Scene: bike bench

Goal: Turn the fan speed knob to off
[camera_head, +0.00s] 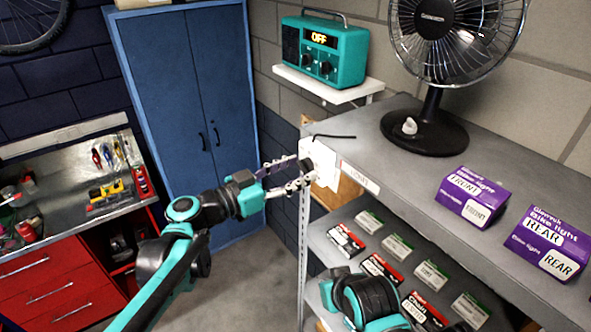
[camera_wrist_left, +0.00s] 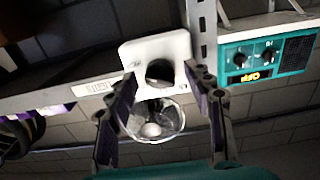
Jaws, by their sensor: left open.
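The plate (camera_wrist_left: 185,47) and knob (camera_wrist_left: 160,72) are large in the left wrist view; the plate's marking is too small to read. My left gripper (camera_head: 300,171) is open in front of the plate, with its fingers at either side of the knob; I cannot tell whether they touch it. The black fan (camera_head: 430,115) stands on the shelf, with a pale, knob-like piece (camera_head: 409,127) on its base. My right gripper is out of view.
A teal radio (camera_head: 325,50) reading OFF sits on a small white wall shelf. Purple light boxes (camera_head: 472,196) stand on the grey shelf (camera_head: 380,165), with several small boxes below. A blue cabinet (camera_head: 185,90) and red drawer bench (camera_head: 60,285) are left.

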